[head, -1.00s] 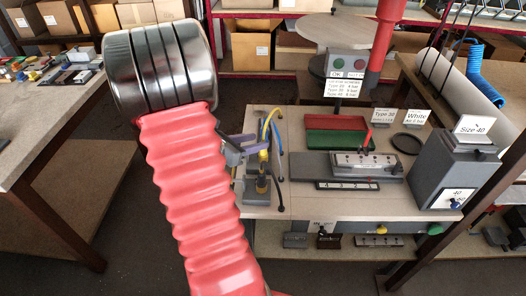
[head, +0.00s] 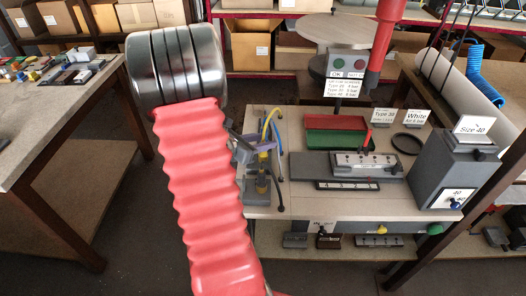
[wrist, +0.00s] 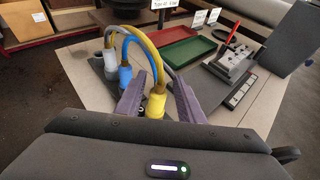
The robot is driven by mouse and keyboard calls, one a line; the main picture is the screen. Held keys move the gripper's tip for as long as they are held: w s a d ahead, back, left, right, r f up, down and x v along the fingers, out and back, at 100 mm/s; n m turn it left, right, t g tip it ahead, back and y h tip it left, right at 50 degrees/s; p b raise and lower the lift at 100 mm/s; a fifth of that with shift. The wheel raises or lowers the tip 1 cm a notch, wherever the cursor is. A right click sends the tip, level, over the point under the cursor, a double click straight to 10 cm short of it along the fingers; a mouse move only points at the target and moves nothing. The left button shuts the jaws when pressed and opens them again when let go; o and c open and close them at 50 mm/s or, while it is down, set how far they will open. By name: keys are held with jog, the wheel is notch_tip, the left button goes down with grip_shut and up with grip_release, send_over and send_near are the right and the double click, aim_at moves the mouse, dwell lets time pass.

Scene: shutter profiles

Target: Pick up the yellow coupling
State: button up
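The yellow coupling (wrist: 156,105) sits on the end of a yellow hose, beside blue and clear-grey couplings in the wrist view. In the head view a yellow piece (head: 262,185), which looks like it, stands at the left end of the bench. My gripper (wrist: 158,88) has two purple fingers, open, one on each side of the yellow coupling. A gap shows on both sides, so I see no grip. The coupling's lower end is hidden by my wrist body. In the head view my gripper (head: 258,146) is partly hidden by my red-sleeved arm.
Green and red trays (head: 336,135) lie at the back of the bench. A grey fixture (head: 366,163) is right of centre, and a grey box marked 40 (head: 450,175) stands at the right. Yellow and blue hoses (head: 270,126) arch close by my gripper.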

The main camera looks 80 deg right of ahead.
grip_shut()
jog(key=shift+r, duration=0.1)
dwell(0.3)
jog(key=shift+r, duration=4.9)
